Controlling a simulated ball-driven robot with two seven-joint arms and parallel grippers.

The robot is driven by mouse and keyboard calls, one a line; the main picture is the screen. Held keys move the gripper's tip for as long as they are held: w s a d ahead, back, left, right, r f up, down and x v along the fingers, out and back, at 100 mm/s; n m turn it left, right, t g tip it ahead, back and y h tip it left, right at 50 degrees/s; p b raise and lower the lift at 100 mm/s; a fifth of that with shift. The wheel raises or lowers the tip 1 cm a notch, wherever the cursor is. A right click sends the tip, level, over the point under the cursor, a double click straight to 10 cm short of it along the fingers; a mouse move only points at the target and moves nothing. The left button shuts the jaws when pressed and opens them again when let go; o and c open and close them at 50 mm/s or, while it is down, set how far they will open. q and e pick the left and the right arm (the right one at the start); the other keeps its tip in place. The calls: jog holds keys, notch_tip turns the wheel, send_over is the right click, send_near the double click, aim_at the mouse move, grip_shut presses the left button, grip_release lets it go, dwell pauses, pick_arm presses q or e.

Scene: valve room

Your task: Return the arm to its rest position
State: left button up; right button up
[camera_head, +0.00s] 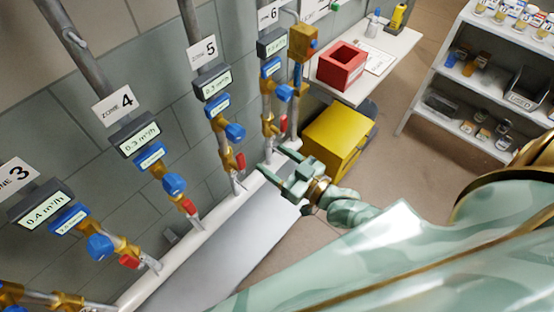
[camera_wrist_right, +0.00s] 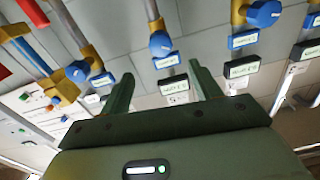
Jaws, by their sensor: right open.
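My right arm (camera_head: 400,255) reaches in from the lower right of the head view. Its gripper (camera_head: 275,172) is open and empty, in front of the lower pipes near zone 6. In the right wrist view the two fingers (camera_wrist_right: 162,92) stand apart with nothing between them. The wall valves with blue knobs show behind the fingers, tilted in that view. I cannot tell the exact gap between the fingertips and the nearest pipe. My left gripper is in neither view.
Pipes with meters, blue knobs and red handles line the wall, such as the zone 4 meter (camera_head: 139,140). A yellow cabinet (camera_head: 336,140), a table with a red box (camera_head: 341,66) and a shelf (camera_head: 470,62) stand beyond. Bare floor (camera_head: 415,165) lies between cabinet and shelf.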

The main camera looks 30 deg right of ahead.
jog(key=shift+f, duration=0.1)
jog(key=s+d+f+g+h, duration=0.2)
jog(key=s+d+f+g, duration=0.15)
jog(key=f, duration=0.45)
jog(key=s+d+f+n+g+h, duration=0.15)
jog(key=s+f, duration=0.25)
jog(key=f, duration=0.5)
jog(key=s+d+f+m+g+h, duration=0.1)
jog(key=s+d+f+g, duration=0.2)
jog(key=f, duration=0.5)
jog(key=s+d+f+g+h, duration=0.1)
jog(key=s+f+g, duration=0.2)
jog(key=s+f, duration=0.45)
jog(key=s+d+f+g+h, duration=0.1)
jog(key=s+f+g, duration=0.25)
jog(key=s, duration=0.75)
jog(key=s+a+f+g, duration=0.1)
jog(key=s+a+f, duration=0.1)
jog(key=s+a, duration=0.3)
jog(key=s, duration=0.3)
jog(key=shift+s+f+g, duration=0.35)
jog(key=shift+s, duration=0.05)
